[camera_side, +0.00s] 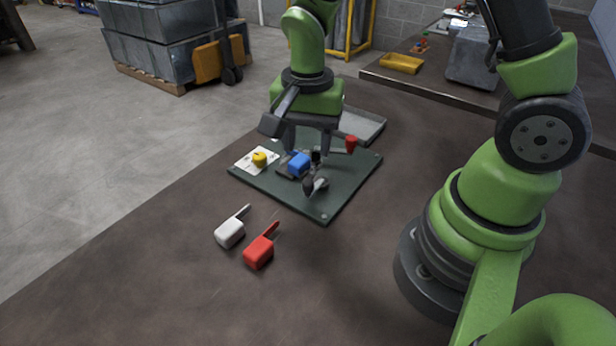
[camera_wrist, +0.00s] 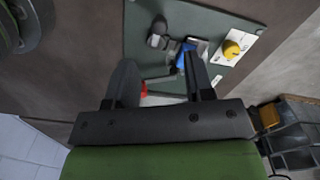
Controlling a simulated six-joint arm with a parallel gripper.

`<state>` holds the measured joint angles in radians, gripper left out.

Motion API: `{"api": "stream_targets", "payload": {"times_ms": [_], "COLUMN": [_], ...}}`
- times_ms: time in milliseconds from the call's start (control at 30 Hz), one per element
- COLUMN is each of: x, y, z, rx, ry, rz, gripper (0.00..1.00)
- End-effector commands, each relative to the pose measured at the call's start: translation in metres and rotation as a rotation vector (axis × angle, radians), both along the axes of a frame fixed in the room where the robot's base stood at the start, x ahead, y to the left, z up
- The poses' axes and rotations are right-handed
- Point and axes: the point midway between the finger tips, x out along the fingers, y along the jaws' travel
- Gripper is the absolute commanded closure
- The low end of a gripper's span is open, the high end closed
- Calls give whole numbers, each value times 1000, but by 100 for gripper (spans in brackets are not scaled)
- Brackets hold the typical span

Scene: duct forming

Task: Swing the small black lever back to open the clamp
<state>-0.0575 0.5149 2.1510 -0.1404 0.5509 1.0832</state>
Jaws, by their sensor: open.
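The clamp (camera_side: 314,186) is a small dark grey and black piece on the green board (camera_side: 345,185), right of and nearer the camera than a blue block (camera_side: 299,165). It also shows in the wrist view (camera_wrist: 158,36). Its black lever cannot be told apart clearly from the dark parts around it. My gripper (camera_side: 304,149) points down over the board, close to the blue block, with its fingers apart. In the wrist view its two dark fingers (camera_wrist: 160,78) are spread, with nothing seen held between them. They partly hide the blue block (camera_wrist: 185,56).
A yellow knob (camera_side: 260,158) sits on a white card at the board's left. A red piece (camera_side: 351,144) stands at the right, before a grey tray (camera_side: 365,124). White (camera_side: 230,234) and red (camera_side: 259,252) handled pieces lie on the table in front. The front table is otherwise clear.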

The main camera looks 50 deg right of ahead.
Motion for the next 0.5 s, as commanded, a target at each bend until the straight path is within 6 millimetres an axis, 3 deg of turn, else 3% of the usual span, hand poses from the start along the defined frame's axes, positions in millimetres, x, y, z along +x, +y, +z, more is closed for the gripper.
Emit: {"api": "stream_targets", "payload": {"times_ms": [300,500], "x": [-2,-1], "y": [0,0], "z": [-58,-78], "rx": [1,1], "ry": [6,3], "rz": [1,1], "gripper": [51,51]}}
